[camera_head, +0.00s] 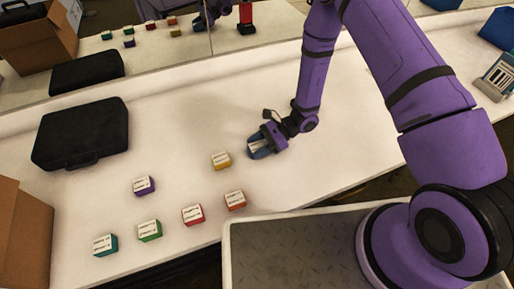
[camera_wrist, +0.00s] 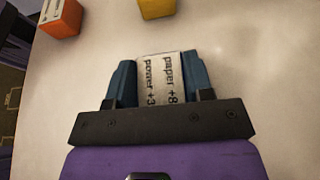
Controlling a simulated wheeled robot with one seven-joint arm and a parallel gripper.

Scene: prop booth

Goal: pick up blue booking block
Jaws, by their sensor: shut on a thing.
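My gripper (camera_head: 262,144) is at the middle of the white table, right of the yellow block, with its jaws shut on the blue booking block (camera_head: 257,146). In the wrist view the block (camera_wrist: 161,80) shows mostly its white label, reading "paper +8" and "power +3". The jaws hide much of the block's sides. I cannot tell whether it touches the table or is slightly raised.
Other labelled blocks stand to the left: yellow (camera_head: 221,161), orange (camera_head: 235,200), red (camera_head: 192,215), green (camera_head: 149,231), teal (camera_head: 105,245) and purple (camera_head: 144,186). A black case (camera_head: 82,133) lies at left. A mirror runs along the back.

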